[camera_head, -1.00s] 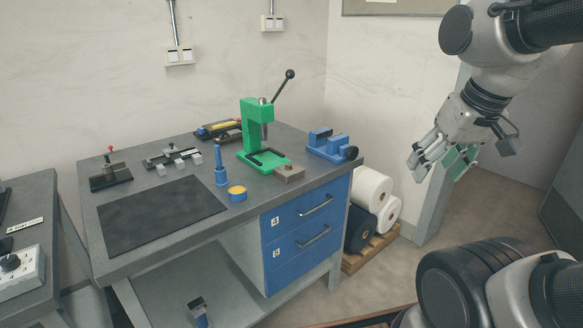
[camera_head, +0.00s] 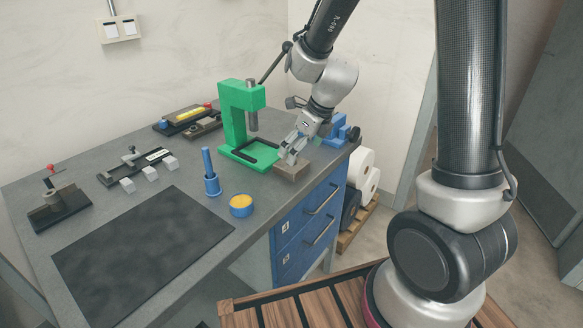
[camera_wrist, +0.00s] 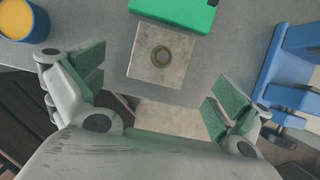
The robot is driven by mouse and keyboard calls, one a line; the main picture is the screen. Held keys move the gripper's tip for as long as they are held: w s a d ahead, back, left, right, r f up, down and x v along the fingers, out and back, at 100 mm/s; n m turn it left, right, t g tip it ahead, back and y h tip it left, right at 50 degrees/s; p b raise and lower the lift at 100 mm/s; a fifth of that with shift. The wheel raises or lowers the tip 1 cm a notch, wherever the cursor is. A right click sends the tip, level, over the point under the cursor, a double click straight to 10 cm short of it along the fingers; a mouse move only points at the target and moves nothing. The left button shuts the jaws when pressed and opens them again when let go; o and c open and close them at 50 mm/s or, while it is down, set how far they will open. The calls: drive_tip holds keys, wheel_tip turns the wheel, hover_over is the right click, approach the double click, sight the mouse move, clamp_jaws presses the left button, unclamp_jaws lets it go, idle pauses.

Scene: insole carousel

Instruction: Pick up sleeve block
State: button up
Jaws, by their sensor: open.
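The sleeve block is a small square brownish-grey block (camera_head: 292,171) at the table's front right edge, beside the green press base. In the wrist view the sleeve block (camera_wrist: 145,62) lies flat with a round metal ring in its top. My gripper (camera_head: 292,150) is over the block in the head view, its fingers partly covering it. In the wrist view my open gripper (camera_wrist: 155,88) has its green-padded fingers spread to left and right, with the block between and a little ahead of them. Nothing is held. I cannot tell the height above the block.
The green press (camera_head: 236,120) stands just left of my gripper. A blue vise (camera_head: 338,133) is close on the right. A yellow-topped blue cup (camera_head: 241,205) and blue post tool (camera_head: 211,182) stand left. A dark mat (camera_head: 140,245) is clear.

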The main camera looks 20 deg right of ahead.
drive_tip(key=x, duration=0.6)
drive_tip(key=shift+w, duration=0.15)
